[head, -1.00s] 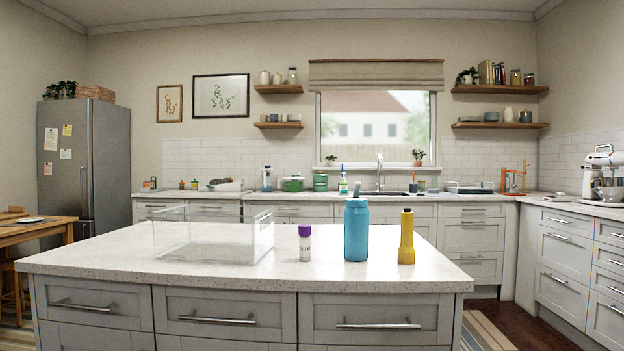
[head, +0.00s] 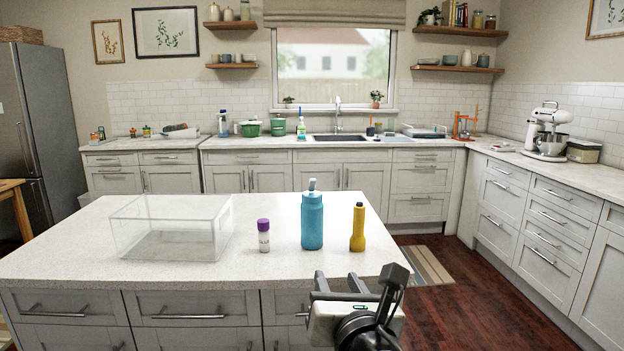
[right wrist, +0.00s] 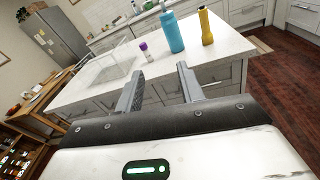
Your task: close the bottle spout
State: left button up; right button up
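A blue bottle (head: 312,222) stands upright on the island counter, with a grey spout (head: 312,185) sticking up from its top. The bottle also shows in the right wrist view (right wrist: 172,32), beyond my fingers. My right gripper (head: 345,285) is in front of the island's near edge, low and apart from the bottle. In the right wrist view its two fingers (right wrist: 160,85) are spread with nothing between them. My left gripper is in neither view.
On the counter (head: 60,235) a clear open box (head: 170,245) stands left of the bottle. A small purple-capped jar (head: 263,236) is close on the bottle's left, and a yellow flashlight (head: 357,228) close on its right. The counter's front strip is clear.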

aim_at(312, 183)
jog(key=i, duration=0.95)
